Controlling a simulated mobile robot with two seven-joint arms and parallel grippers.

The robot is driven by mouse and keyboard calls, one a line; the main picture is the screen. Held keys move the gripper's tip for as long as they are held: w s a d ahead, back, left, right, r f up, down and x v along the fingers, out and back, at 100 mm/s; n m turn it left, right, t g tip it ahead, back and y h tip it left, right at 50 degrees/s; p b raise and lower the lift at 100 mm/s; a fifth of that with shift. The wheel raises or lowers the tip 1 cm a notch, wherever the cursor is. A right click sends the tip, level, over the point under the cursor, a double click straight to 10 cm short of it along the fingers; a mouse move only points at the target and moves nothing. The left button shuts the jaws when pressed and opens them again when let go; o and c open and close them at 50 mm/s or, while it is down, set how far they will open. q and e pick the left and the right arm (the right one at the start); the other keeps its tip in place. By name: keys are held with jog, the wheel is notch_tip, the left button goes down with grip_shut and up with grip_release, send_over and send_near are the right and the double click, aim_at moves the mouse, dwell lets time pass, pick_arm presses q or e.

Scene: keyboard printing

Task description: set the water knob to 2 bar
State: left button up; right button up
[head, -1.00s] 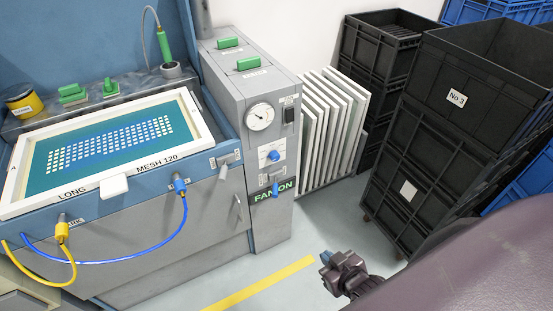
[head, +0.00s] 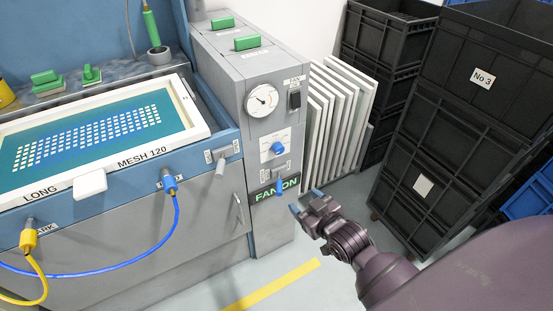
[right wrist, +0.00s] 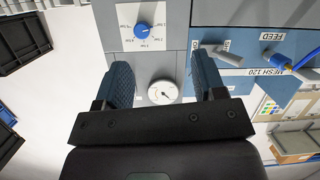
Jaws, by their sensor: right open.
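The water knob (head: 278,148) seems to be the round blue knob on a white scale plate, on the front of the grey cabinet. Its label and setting are too small to read in the head view. In the right wrist view the knob (right wrist: 142,30) sits at the top, with marks around it. A round pressure gauge (head: 262,100) is above it; it also shows in the wrist view (right wrist: 163,91). My right gripper (head: 306,201) is open and empty, in front of the cabinet, lower and to the right of the knob, apart from it. My left gripper is out of view.
A blue lever (head: 280,187) sits below the knob at the FAN ON sign. A black switch (head: 294,101) is beside the gauge. White frames (head: 335,125) and black crates (head: 435,150) stand to the right. A blue hose (head: 175,220) hangs at the left.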

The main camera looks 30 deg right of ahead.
jog(key=t+b, duration=0.2)
jog(key=b, duration=0.1)
send_near(280, 151)
jog(key=s+a+f, duration=0.2)
jog(key=s+f, duration=0.1)
jog(key=f, duration=0.1)
jog(key=shift+m+t, duration=0.4)
jog(key=shift+t, duration=0.3)
jog(key=w, duration=0.3)
jog(key=w+d+r+b, duration=0.1)
jog(key=w, duration=0.2)
jog(key=w+d+r, duration=0.1)
jog(key=w, duration=0.3)
jog(key=shift+r+b, duration=0.15)
jog(key=shift+b, duration=0.25)
jog(key=shift+w+r, duration=0.1)
jog(key=shift+w, duration=0.55)
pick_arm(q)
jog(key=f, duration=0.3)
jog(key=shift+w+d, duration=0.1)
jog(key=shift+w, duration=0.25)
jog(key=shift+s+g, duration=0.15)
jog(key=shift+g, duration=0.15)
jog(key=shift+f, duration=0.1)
pick_arm(e)
jog(key=shift+r, duration=0.1)
jog(key=c, duration=0.9)
